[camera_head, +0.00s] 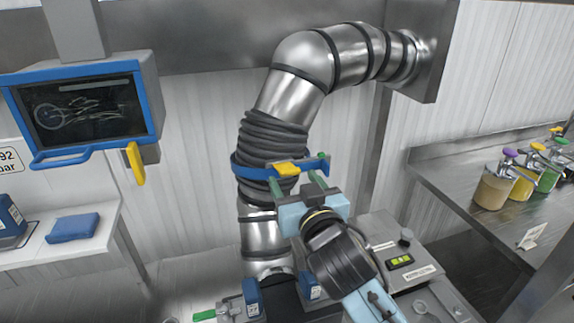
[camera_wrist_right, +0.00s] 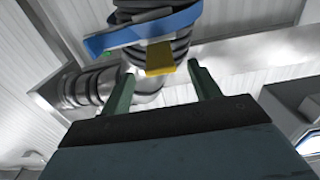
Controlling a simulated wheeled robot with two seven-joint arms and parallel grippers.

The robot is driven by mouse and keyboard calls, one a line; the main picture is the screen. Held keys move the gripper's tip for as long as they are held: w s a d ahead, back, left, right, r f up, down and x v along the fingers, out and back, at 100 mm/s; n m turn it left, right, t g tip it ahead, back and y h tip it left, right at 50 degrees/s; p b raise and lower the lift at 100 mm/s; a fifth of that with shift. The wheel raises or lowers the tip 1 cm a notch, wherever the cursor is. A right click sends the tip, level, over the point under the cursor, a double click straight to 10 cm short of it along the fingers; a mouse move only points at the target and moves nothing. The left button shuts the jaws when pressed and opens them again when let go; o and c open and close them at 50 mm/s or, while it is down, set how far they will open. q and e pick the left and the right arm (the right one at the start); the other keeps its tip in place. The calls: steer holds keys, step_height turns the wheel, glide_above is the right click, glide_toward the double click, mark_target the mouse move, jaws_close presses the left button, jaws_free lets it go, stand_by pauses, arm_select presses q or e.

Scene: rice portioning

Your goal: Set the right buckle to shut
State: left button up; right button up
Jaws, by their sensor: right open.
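A blue band (camera_head: 252,172) goes around the ribbed part of the steel duct. A yellow buckle lever (camera_head: 287,169) sits on its front; in the wrist view the lever (camera_wrist_right: 160,58) hangs below the blue band (camera_wrist_right: 140,35). I cannot tell whether the buckle is open or shut. My right gripper (camera_head: 298,181) is just below and in front of the lever. Its two green fingers are apart, with the lever showing between their tips (camera_wrist_right: 160,70) in the wrist view. I see no contact. My left gripper is not in view.
The steel duct (camera_head: 292,90) bends toward the wall at upper right. A blue-framed screen (camera_head: 85,110) with a yellow handle (camera_head: 135,163) is at left. A control box (camera_head: 402,263) stands below right. Several sauce containers (camera_head: 494,186) stand on the right counter (camera_head: 450,175).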

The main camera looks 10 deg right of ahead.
mark_target(291, 175)
steer(key=w, duration=0.4)
steer(key=shift+a, duration=0.4)
steer(key=shift+w+a+p, duration=0.1)
steer(key=shift+w+p, duration=0.25)
steer(key=shift+w, duration=0.35)
jaws_close()
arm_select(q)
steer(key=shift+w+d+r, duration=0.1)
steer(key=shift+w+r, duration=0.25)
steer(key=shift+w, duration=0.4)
arm_select(e)
steer(key=shift+f, duration=0.1)
